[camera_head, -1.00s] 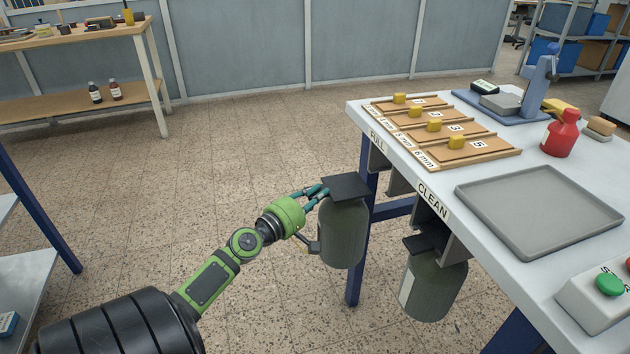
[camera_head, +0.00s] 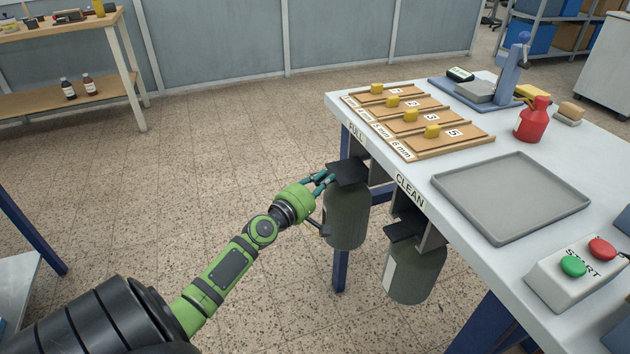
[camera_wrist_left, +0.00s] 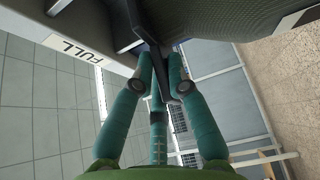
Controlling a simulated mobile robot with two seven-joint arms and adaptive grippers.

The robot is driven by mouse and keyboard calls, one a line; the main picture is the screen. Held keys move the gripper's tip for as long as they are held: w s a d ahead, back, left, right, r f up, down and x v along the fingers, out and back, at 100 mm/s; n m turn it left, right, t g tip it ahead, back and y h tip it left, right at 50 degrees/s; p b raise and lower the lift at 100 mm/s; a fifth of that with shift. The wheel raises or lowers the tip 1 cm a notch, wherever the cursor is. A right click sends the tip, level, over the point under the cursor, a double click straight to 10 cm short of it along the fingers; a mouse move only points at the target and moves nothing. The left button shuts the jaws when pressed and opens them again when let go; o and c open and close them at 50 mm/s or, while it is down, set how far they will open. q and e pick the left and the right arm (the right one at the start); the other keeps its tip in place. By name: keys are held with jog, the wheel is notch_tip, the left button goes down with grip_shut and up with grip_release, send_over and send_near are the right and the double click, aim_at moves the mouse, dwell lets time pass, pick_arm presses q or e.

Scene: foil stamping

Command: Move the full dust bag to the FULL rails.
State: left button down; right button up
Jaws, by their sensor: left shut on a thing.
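The full dust bag (camera_head: 346,220) is a grey-green cylinder with a dark flat top plate (camera_head: 347,172). It hangs upright just below the table edge by the FULL label (camera_head: 357,133). My left gripper (camera_head: 328,180) is shut on it at the plate's left side. The left wrist view shows the fingers (camera_wrist_left: 160,85) closed around a dark part at the bag (camera_wrist_left: 220,18), near the FULL label (camera_wrist_left: 72,48). The FULL rails (camera_head: 379,168) are partly hidden behind the plate; I cannot tell whether the plate is in them. My right gripper is not in view.
A second bag (camera_head: 415,275) hangs under the CLEAN label (camera_head: 410,190), close on the right. The table (camera_head: 415,170) carries wooden racks (camera_head: 420,120), a grey tray (camera_head: 510,197), a red bottle (camera_head: 533,120) and a button box (camera_head: 578,272). The floor left of the bag is clear.

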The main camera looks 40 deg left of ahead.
aim_at(353, 174)
pick_arm(q)
jog(key=shift+w+d+r, duration=0.1)
jog(key=shift+w+d, duration=0.2)
jog(key=shift+w, duration=0.3)
jog(key=shift+w+d+r, duration=0.1)
jog(key=shift+w+d, duration=0.15)
jog(key=shift+w, duration=0.3)
jog(key=shift+w+d+f+p, duration=0.1)
jog(key=shift+w+d, duration=0.35)
jog(key=shift+w, duration=0.4)
jog(key=shift+w+d+r+p, duration=0.15)
jog(key=shift+w+d, duration=0.3)
jog(key=shift+w, duration=0.4)
jog(key=shift+w+d+f+p, duration=0.15)
jog(key=shift+w+d, duration=0.3)
jog(key=shift+w, duration=0.4)
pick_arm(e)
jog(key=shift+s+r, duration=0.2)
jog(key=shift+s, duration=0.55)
pick_arm(q)
jog(key=shift+f+b, duration=0.15)
jog(key=shift+b, duration=0.15)
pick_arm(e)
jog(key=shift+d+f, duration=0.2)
pick_arm(q)
jog(key=c, duration=1.1)
grip_release()
jog(key=shift+c, duration=0.2)
